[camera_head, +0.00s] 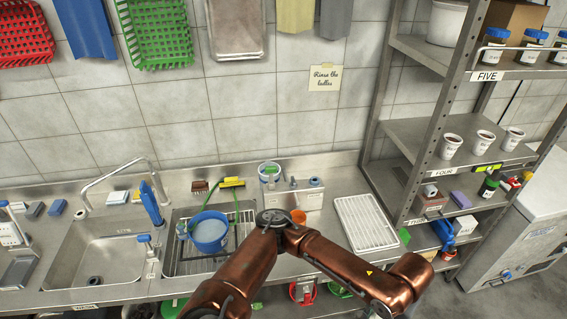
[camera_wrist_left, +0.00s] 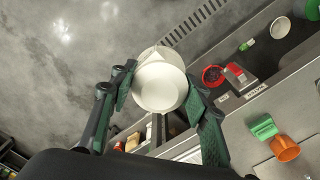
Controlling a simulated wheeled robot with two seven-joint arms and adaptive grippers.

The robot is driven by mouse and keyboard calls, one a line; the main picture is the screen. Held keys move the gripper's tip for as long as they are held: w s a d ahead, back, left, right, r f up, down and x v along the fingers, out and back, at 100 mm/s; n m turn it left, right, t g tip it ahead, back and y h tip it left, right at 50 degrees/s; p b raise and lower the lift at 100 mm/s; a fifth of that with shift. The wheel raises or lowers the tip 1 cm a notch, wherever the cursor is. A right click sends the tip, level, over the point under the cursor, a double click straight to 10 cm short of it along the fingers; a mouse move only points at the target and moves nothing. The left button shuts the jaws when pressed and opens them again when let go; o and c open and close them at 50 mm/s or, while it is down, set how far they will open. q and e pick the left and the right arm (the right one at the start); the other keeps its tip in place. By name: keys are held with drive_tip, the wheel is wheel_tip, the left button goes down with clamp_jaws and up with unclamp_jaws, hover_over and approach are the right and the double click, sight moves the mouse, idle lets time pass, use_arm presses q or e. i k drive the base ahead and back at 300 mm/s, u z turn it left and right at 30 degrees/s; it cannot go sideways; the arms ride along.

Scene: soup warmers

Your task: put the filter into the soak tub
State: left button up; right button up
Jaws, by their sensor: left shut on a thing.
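My left gripper (camera_wrist_left: 162,88) shows in the left wrist view with its two green-padded fingers on either side of a round white cup-shaped piece, which I take to be the filter (camera_wrist_left: 160,87). It is shut on this piece, and a paler rim shows behind it. The gripper and the piece are out of the head view. A blue tub (camera_head: 210,232) with pale liquid stands on the rack beside the sink in the head view; it could be the soak tub, but I read no label on it. My right gripper is in neither view.
A sink (camera_head: 95,255) with a tap lies at the left. An orange cup (camera_head: 298,217) and a white ribbed tray (camera_head: 366,222) are on the counter. A loaded shelf rack (camera_head: 424,135) stands at the right. In the wrist view, grey floor (camera_wrist_left: 60,50) lies beyond the filter.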

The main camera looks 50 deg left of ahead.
sight(208, 239)
drive_tip(key=u, duration=0.9)
drive_tip(key=i, duration=0.75)
drive_tip(key=u, duration=0.75)
